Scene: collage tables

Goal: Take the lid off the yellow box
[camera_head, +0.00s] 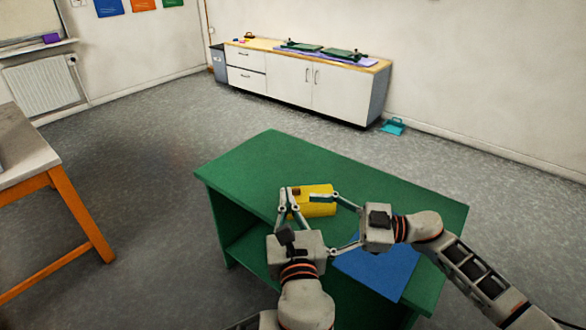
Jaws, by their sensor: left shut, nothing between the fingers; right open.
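The yellow box (322,208) sits on the green table (275,150), partly hidden by both grippers. I cannot make out a separate lid or a seam on it. My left gripper (290,190) is shut with nothing in it, its fingertips at the box's left end; I cannot tell whether they touch it. My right gripper (322,223) comes in from the right and is open. Its upper finger reaches across the front of the box in the picture, and its lower finger is nearer the front, below the box.
A blue mat (375,274) lies on the table's right front part, partly under my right arm. The table's far and left parts are bare. An orange-legged table (22,160) stands at left. A white cabinet (290,80) stands at the back wall, with a teal dustpan (393,126) beside it.

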